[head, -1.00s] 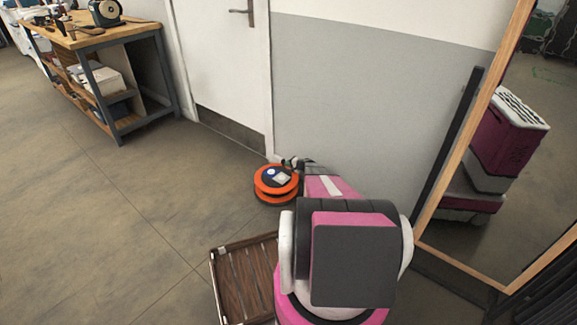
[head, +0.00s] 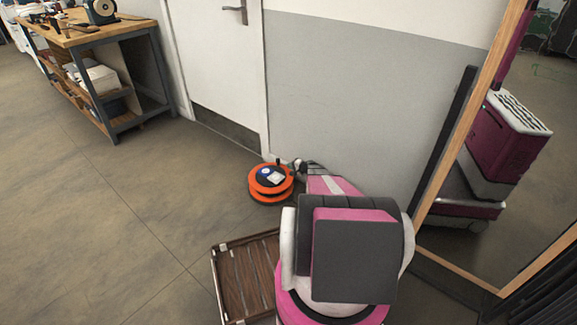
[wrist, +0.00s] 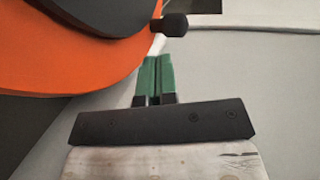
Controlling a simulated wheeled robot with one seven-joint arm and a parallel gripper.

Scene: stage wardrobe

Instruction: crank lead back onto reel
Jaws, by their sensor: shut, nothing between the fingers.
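The orange reel (head: 262,193) with a dark centre and a pale label sits on the floor by the grey wall. My gripper (head: 299,166) is at its right side, small and partly unclear in the head view. In the wrist view the reel's orange rim (wrist: 60,62) and dark disc (wrist: 100,12) fill the upper left. A black crank knob (wrist: 172,25) sticks out past the rim. My gripper's green fingers (wrist: 155,72) are shut and empty, just short of the knob in the picture. I cannot make out the lead.
A wooden slatted crate (head: 240,270) stands on the floor left of my arm. A wood-framed mirror (head: 500,140) leans at the right. A workbench (head: 90,35) is at the upper left, beside a white door (head: 215,60). The floor at left is clear.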

